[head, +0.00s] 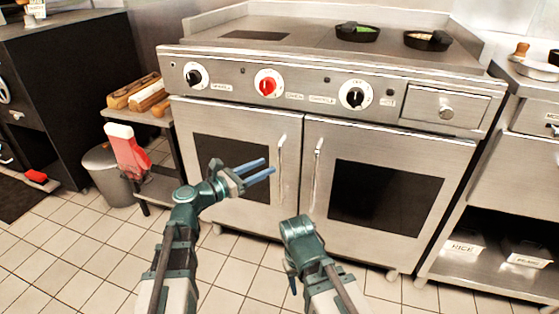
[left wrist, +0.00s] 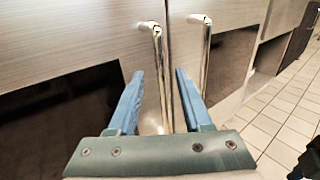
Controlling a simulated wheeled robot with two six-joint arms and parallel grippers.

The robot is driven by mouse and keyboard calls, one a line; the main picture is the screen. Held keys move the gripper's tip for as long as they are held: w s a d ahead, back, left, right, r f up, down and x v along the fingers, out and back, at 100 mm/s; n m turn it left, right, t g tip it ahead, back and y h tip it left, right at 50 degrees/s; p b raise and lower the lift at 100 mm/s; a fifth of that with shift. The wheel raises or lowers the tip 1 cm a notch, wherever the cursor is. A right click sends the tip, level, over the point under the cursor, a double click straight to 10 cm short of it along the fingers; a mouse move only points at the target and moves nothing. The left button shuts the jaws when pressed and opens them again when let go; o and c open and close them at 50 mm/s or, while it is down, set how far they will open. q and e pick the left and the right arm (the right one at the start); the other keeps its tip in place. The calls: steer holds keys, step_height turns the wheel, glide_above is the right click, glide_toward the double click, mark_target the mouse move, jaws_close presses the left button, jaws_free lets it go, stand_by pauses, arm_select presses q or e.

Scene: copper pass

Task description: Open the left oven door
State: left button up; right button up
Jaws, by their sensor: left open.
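The left oven door (head: 235,199) is shut in the steel range, with a dark window and an upright bar handle (head: 281,162) near its right edge. My left gripper (head: 268,167) is open and empty, its blue fingers pointing at that handle from the left. In the left wrist view, the handle (left wrist: 161,75) appears between the two fingers (left wrist: 154,90); I cannot tell whether they reach around it. The right door's handle (left wrist: 206,55) shows just beyond the right finger. My right arm is low in front of the doors; its gripper is mostly hidden.
The right oven door (head: 390,190) is shut, its handle (head: 317,165) close beside the left one. Knobs (head: 268,84) line the panel above. A low shelf with bread (head: 135,92) and a bin (head: 108,172) stand left. The tiled floor in front is clear.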

arm_select(q)
steer(key=x, duration=0.6)
steer(key=shift+w+d, duration=0.2)
steer(key=shift+d, duration=0.05)
steer(key=shift+c, duration=0.2)
jaws_close()
stand_by(1.0)
